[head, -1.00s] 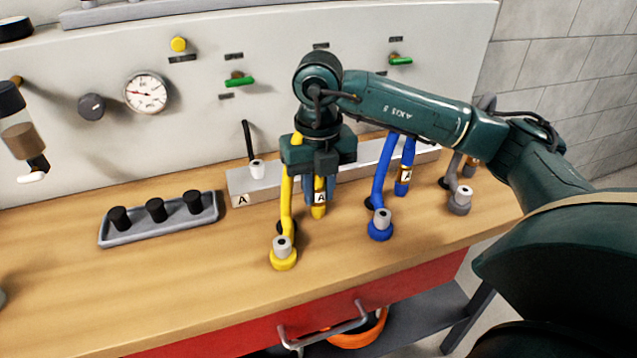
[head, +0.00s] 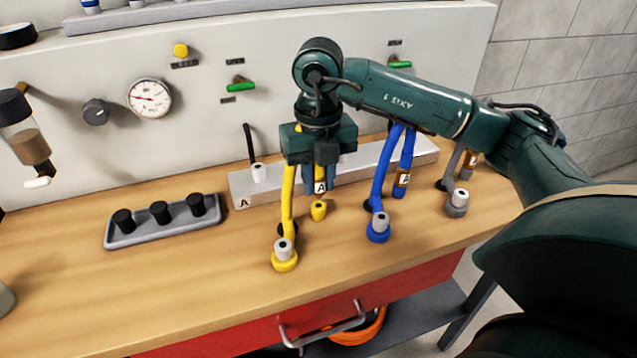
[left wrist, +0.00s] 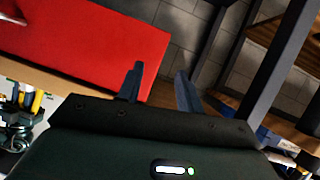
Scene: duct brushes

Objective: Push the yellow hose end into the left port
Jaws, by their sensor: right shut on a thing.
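My right gripper (head: 320,187) is shut on the yellow hose (head: 288,200) near its end, beside a white tag marked A. The yellow hose end (head: 319,210) hangs just below the fingers, over the bench, with a dark opening showing. The hose also runs down to a yellow base with a grey collar (head: 284,260). A long grey block (head: 243,188) behind carries an A label at its left. My left gripper (left wrist: 160,82) is open and empty.
A blue hose (head: 383,175) and a grey hose (head: 456,200) stand to the right. A grey tray (head: 165,234) with black caps lies at the left. A panel with a gauge (head: 149,98) rises behind. The front left of the wooden bench is clear.

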